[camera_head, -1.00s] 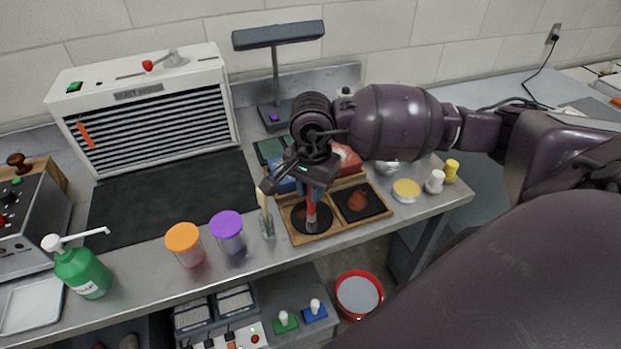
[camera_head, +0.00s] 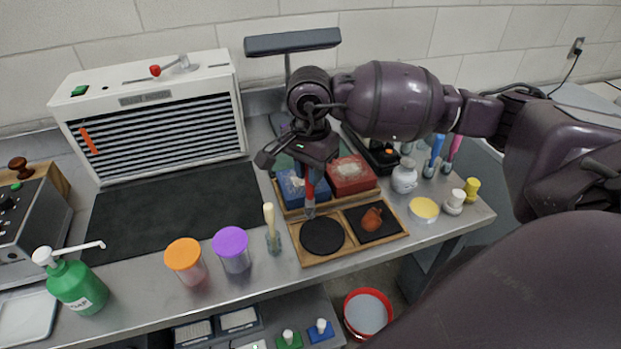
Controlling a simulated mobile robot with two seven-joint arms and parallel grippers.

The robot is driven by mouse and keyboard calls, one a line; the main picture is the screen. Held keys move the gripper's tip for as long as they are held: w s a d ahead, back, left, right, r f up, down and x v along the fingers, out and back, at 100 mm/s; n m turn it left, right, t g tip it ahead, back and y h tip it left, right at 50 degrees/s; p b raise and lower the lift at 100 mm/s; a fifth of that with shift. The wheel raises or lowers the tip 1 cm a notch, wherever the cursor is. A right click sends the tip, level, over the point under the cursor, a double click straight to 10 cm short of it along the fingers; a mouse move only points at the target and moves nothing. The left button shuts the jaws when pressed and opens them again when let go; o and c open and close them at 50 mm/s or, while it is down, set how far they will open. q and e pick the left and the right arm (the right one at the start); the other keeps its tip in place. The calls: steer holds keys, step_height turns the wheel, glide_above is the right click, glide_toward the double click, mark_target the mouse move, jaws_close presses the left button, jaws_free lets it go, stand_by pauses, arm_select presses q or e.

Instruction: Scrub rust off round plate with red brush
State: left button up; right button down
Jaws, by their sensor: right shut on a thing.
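My right gripper (camera_head: 309,172) is shut on the red brush (camera_head: 310,188), which points down, its pale bristle end lowest. The brush is at the back edge of the round plate (camera_head: 322,237), in front of the blue box; I cannot tell whether it touches anything. The round plate is dark and lies in the front left compartment of a wooden tray (camera_head: 361,246). No clear rust shows on it. My left gripper is not in view.
The tray also holds a brown-orange object (camera_head: 372,219) on a dark square, a blue box (camera_head: 291,188) and a red box (camera_head: 350,174). A glass with a pale-handled brush (camera_head: 269,216), a purple-lidded jar (camera_head: 231,243) and an orange-lidded jar (camera_head: 184,255) stand left. A yellow-lidded tub (camera_head: 424,209) is right.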

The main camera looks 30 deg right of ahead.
steer(key=shift+r, duration=0.95)
steer(key=shift+w+r+p, duration=0.1)
steer(key=shift+r+p, duration=0.4)
steer(key=shift+r, duration=0.95)
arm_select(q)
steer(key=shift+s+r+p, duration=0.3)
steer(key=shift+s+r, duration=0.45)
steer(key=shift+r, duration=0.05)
arm_select(e)
steer(key=shift+r, duration=0.2)
